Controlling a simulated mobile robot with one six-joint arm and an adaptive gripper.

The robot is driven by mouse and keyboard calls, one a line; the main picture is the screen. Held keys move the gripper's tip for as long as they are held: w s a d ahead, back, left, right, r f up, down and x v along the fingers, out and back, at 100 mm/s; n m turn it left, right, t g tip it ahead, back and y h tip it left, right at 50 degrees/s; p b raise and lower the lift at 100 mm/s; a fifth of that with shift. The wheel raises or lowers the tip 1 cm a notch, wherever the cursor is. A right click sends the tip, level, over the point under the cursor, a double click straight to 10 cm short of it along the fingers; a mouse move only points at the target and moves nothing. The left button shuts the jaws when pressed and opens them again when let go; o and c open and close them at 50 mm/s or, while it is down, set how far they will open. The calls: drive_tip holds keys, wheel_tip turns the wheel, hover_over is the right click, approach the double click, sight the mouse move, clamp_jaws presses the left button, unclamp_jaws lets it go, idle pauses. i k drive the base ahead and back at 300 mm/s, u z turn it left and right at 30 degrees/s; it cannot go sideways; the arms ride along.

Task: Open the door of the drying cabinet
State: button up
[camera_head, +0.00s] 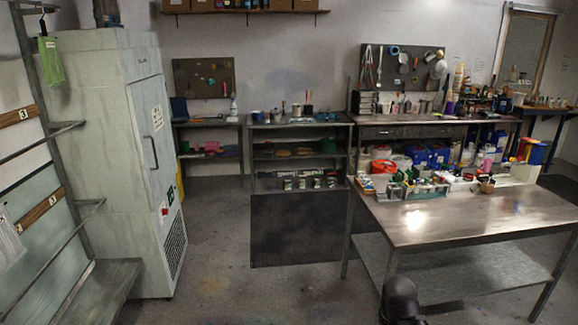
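The drying cabinet (102,165) is a tall, pale grey-green metal cabinet standing at the left. Its door (150,125) faces right and appears shut. A dark vertical bar handle (151,152) is on the door, near the middle of its height. A dark rounded part of my own arm shows at the bottom edge, right of centre. My gripper is not in view.
A metal worktable (480,215) with tools and containers stands at the right. A metal rack with a low bench (100,292) is at the left, in front of the cabinet.

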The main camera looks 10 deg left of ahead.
sight(147, 99)
drive_tip(key=u, duration=0.2)
drive_tip(key=i, duration=1.55)
drive_tip(key=u, duration=0.55)
drive_tip(key=i, duration=0.75)
drive_tip(key=u, duration=0.75)
drive_tip(key=i, duration=0.65)
drive_tip(key=u, duration=0.8)
drive_tip(key=i, duration=0.9)
drive_tip(key=u, duration=0.45)
